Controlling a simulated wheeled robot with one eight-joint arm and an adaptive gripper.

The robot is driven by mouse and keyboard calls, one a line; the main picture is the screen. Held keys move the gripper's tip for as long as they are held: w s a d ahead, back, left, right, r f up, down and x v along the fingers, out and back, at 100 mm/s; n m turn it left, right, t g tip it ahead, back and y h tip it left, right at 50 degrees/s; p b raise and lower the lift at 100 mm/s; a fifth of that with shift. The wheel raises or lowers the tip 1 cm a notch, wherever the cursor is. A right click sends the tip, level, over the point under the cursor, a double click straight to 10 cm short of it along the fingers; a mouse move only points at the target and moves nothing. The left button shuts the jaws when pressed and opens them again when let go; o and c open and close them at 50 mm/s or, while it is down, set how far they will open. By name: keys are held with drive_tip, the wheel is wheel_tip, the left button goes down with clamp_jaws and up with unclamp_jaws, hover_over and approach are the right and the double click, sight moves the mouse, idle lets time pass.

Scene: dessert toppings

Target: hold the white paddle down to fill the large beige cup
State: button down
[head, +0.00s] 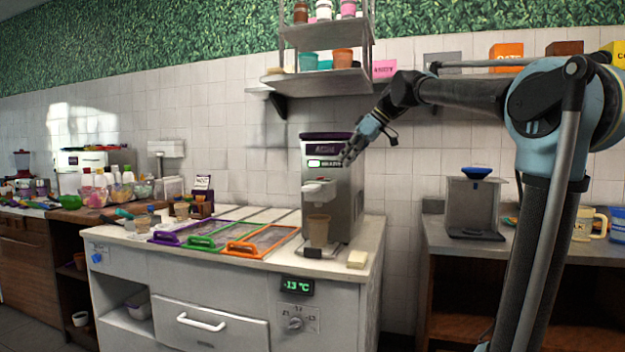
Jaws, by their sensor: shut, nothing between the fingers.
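The beige cup (319,229) stands upright under the spout of a grey dispensing machine (343,215) with a dark top. A white part (319,187) juts from the machine's front above the cup; the white paddle cannot be told apart from it at this size. My gripper (347,160) is in front of the machine's upper right front, above the white part, pointing down and left. It is shut and empty. It looks apart from the white part and the cup. The cup's inside is hidden.
Purple, green and orange framed lids (262,240) cover the counter left of the machine. A small pale block (357,258) lies at its right. Shelves (320,82) with cups hang above. A grey appliance (473,205) stands on the right counter.

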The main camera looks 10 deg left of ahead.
drive_tip(key=w+a+r+n+y, duration=0.1)
drive_tip(key=w+a+r+n, duration=0.1)
drive_tip(key=a+r, duration=0.2)
drive_tip(key=shift+a+r+g, duration=0.3)
drive_tip(key=shift+a, duration=0.35)
drive_tip(key=shift+w+a+f, duration=0.1)
hover_over(313, 186)
drive_tip(key=f, duration=0.7)
drive_tip(key=shift+s+a+f, duration=0.1)
drive_tip(key=shift+s+a, duration=0.15)
drive_tip(key=shift+s, duration=0.1)
wheel_tip(313, 186, down, 2)
drive_tip(key=shift+d+f, duration=0.1)
drive_tip(key=shift+d, duration=0.05)
drive_tip(key=shift+f, duration=0.75)
drive_tip(key=shift+d, duration=0.15)
drive_tip(key=shift+f, duration=0.1)
